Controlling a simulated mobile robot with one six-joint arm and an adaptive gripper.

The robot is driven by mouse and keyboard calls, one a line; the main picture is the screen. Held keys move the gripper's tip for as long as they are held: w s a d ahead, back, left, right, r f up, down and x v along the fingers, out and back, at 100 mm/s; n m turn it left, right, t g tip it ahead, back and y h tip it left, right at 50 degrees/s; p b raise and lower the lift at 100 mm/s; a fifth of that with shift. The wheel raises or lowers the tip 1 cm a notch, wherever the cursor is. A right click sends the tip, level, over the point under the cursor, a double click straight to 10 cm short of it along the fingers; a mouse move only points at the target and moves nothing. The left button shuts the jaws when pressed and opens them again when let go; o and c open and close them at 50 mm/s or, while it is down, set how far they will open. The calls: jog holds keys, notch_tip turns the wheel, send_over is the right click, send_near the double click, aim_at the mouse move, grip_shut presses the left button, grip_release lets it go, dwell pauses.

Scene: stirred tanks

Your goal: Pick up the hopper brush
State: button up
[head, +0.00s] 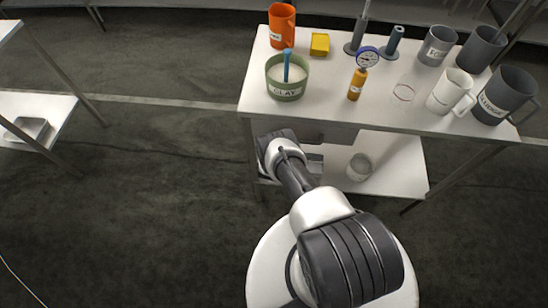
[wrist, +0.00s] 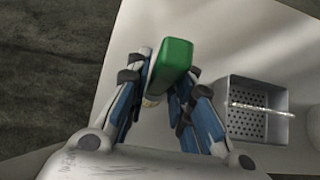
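A long green block (wrist: 174,62), which looks like the hopper brush, lies between the two fingers of my gripper (wrist: 162,95) in the wrist view. A small cream part (wrist: 151,101) shows below its near end. One blue and white finger is close along each side of the block. I cannot tell whether the fingers press on it or only stand around it. In the head view my arm reaches down to the lower shelf, and the table top and arm hide the gripper and brush.
A perforated metal basket (wrist: 254,108) with a thin rod across it stands right of my gripper. A whitish pot (head: 359,168) stands on the lower shelf (head: 395,160).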

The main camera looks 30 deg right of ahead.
grip_shut()
jog(key=shift+r, duration=0.1)
